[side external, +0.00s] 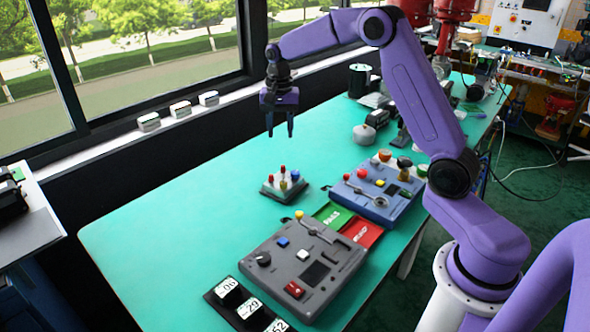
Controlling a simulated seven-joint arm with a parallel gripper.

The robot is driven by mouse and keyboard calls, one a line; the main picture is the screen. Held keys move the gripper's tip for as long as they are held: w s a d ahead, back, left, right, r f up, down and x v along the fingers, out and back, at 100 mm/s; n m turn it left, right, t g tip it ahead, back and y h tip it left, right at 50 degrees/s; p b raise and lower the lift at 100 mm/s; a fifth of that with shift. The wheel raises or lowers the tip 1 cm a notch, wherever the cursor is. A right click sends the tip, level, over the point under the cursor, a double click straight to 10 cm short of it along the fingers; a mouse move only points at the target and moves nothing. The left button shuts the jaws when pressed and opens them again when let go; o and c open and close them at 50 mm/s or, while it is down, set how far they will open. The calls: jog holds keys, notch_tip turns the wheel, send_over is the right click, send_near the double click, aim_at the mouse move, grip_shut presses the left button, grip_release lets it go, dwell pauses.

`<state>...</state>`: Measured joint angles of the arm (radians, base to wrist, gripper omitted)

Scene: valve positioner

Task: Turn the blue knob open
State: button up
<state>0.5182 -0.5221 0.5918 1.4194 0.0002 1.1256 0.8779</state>
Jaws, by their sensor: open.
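My gripper (280,130) points down with its two fingers apart and nothing between them. It hangs high above the back part of the green table, clear of every panel. A grey control panel (327,249) lies near the table's front edge. It carries a small blue square piece (283,241), a dark round knob (264,258), a lever and a red switch. A small dark block (270,190) behind it bears several coloured upright pegs, one with a blue top (295,175). I cannot tell which blue part is the knob or how it is turned.
A blue control panel (375,202) with red and yellow knobs stands right of the peg block. Green (333,215) and red (361,232) trays lie between the panels. Black number blocks (229,287) line the front edge. The left of the green table (170,230) is clear.

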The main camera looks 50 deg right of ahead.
aim_at(295, 172)
jog(key=w+d+f+m, duration=0.3)
jog(key=d+m, duration=0.2)
jog(key=d, duration=0.5)
notch_tip(295, 172, down, 17)
jog(key=shift+w+a+f, duration=0.1)
jog(key=shift+w+a, duration=0.05)
jog(key=c, duration=0.8)
